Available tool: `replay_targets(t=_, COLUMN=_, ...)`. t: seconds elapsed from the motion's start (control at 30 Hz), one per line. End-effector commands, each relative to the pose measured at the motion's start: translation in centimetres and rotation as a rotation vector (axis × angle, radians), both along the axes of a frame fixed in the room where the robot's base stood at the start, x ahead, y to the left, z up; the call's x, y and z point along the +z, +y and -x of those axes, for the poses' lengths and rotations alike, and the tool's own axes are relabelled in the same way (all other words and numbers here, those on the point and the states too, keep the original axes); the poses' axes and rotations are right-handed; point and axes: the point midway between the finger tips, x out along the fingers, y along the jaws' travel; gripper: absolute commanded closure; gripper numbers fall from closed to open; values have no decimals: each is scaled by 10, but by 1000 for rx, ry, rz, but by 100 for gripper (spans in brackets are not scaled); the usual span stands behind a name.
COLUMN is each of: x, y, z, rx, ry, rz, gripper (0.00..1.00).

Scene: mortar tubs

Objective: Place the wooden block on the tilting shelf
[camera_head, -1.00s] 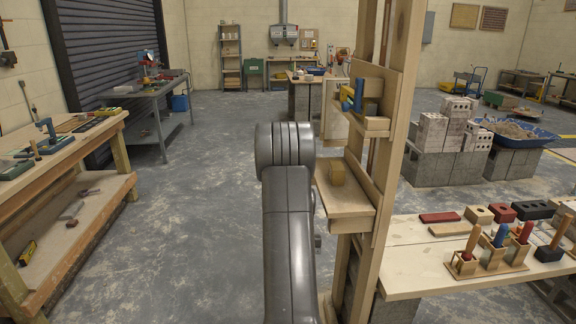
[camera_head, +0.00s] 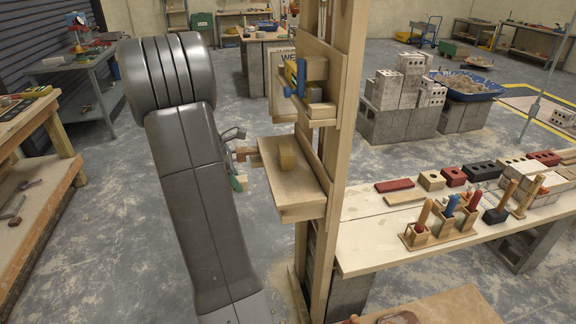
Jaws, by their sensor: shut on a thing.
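My gripper (camera_head: 238,153) is mostly hidden behind my arm, at the left edge of the lower shelf. It is shut on a small brown wooden block (camera_head: 245,154), of which only a little shows beside the shelf's far left corner. I cannot tell whether that block touches the shelf. The lower shelf (camera_head: 296,190), the likely tilting shelf, is a light wood board on a tall wooden post frame. A yellowish wooden cube (camera_head: 287,154) sits on it, near the back.
An upper shelf (camera_head: 322,111) holds blue, yellow and wooden pieces. A bench (camera_head: 370,232) to the right carries bricks and upright-handled tools in wooden holders (camera_head: 417,235). A small green item (camera_head: 239,183) shows below my gripper. A workbench (camera_head: 45,190) stands left.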

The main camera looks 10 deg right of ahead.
Motion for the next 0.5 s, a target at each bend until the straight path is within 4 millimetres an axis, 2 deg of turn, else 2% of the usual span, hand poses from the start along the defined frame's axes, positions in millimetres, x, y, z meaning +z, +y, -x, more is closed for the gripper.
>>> replay_targets(t=0.4, x=3, y=-103, z=-3, rx=-5, ry=-1, rz=-1, gripper=90)
replay_targets(t=0.5, x=2, y=-121, z=-4, rx=-3, ry=0, rz=-1, gripper=90)
